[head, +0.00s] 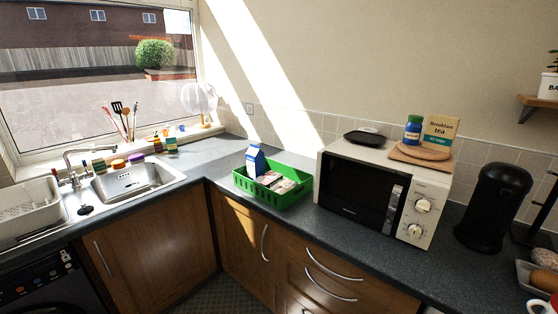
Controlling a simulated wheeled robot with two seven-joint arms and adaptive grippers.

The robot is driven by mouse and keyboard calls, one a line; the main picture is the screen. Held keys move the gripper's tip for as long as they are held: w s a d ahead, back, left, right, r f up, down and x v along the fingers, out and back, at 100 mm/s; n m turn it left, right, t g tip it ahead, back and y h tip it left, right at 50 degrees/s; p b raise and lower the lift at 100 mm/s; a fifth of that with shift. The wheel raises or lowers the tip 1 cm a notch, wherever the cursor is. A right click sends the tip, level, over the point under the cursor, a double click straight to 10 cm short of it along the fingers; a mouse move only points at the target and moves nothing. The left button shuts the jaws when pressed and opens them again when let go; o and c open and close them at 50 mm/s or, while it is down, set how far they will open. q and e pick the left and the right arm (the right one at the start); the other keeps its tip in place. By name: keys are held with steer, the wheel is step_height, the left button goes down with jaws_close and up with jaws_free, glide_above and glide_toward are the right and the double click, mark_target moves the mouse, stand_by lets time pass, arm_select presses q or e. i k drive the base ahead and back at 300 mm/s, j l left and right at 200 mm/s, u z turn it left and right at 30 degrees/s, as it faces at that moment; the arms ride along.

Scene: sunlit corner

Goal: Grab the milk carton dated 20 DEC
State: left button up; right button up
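A blue and white milk carton (255,160) stands upright in or just behind the back left part of a green basket (292,199) on the corner counter. Its printing is too small to read, so I cannot tell its date. No other milk carton is clearly visible. Neither of my grippers shows in the head view.
Flat packs (275,181) lie in the basket. A white microwave (384,190) stands right of it, with a board, jar and tea box on top. A sink (135,178) is at left, and a black appliance (492,207) at right. Counter (215,160) left of the basket is clear.

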mark_target(255, 156)
steer(key=i+z, duration=0.35)
steer(key=i, duration=0.3)
steer(key=i+z, duration=0.3)
steer(key=i, duration=0.35)
